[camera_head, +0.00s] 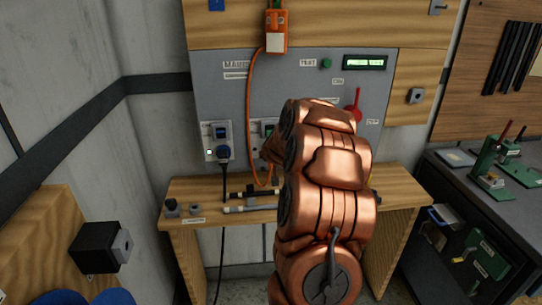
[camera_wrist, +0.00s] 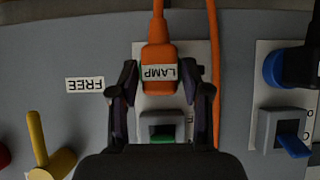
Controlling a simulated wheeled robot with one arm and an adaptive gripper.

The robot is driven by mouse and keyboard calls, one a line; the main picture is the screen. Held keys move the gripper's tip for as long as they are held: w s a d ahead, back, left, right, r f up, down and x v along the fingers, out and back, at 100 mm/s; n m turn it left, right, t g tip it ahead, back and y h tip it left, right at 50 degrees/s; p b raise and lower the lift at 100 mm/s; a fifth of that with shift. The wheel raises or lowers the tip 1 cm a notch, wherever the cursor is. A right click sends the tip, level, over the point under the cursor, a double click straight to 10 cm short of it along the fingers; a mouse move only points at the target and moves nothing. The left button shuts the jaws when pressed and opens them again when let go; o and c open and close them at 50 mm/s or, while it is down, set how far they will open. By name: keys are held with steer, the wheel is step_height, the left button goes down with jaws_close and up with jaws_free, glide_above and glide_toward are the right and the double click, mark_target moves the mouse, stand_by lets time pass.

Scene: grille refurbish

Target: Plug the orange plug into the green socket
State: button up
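The orange plug (camera_wrist: 159,52), labelled LAMP, is in the wrist view with its orange cable running to the top edge. It lies over the pale plate of the green socket (camera_wrist: 190,52), whose green switch (camera_wrist: 162,137) shows below it. I cannot tell how deep the plug sits. In the head view the green socket (camera_head: 267,123) is partly hidden by my copper arm, which also hides the plug and my fingers.
A blue-switched socket (camera_head: 217,131) with a dark plug (camera_head: 223,153) stands to the left on the grey panel (camera_head: 290,85). A red lever (camera_head: 354,103) is at the right. An orange cable (camera_head: 249,100) hangs from an orange box (camera_head: 276,32). A wooden bench (camera_head: 195,235) stands below.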

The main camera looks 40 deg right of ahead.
steer(key=shift+o, duration=0.9)
steer(key=shift+s, duration=0.1)
steer(key=v, duration=1.2)
steer(key=shift+r, duration=0.1)
stand_by(0.4)
